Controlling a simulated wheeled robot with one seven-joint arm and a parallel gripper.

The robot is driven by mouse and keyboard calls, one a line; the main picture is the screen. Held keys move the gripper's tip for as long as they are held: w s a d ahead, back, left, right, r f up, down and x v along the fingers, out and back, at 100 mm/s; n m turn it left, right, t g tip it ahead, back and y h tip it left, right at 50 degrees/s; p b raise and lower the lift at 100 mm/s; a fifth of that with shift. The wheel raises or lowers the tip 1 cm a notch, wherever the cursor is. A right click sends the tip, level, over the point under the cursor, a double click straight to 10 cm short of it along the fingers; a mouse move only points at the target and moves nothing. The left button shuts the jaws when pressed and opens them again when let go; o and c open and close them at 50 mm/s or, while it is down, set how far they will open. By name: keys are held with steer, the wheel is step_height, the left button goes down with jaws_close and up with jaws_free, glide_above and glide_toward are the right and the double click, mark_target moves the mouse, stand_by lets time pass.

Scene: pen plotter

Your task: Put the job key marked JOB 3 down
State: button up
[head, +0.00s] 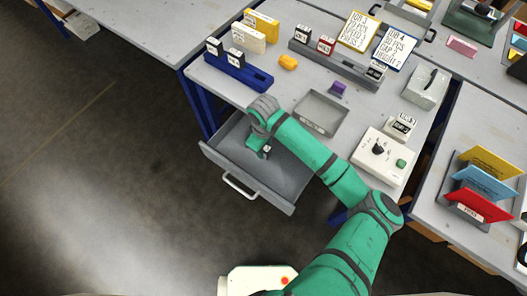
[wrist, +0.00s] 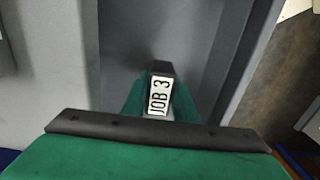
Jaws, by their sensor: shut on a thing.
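The JOB 3 key (wrist: 160,92) is a small dark block with a white label, seen in the wrist view between the green fingers. In the head view the key (head: 267,149) shows as a small pale and dark spot at my fingertips. My gripper (head: 264,152) is shut on it. It is over the open grey drawer (head: 226,161) under the workbench. In the wrist view the drawer's grey floor and wall lie around the key. I cannot tell whether the key touches the drawer floor.
A shallow grey tray (head: 321,112) lies on the bench right of my gripper. A blue rack (head: 238,72) with labelled blocks stands at the bench's left. A grey rack (head: 335,64) and a white control box (head: 384,157) with a green button are also on the bench. The drawer is otherwise mostly bare.

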steer(key=shift+f, duration=1.35)
steer(key=shift+s+f, duration=0.1)
steer(key=shift+f, duration=0.05)
steer(key=o, duration=1.1)
steer(key=shift+c, duration=0.2)
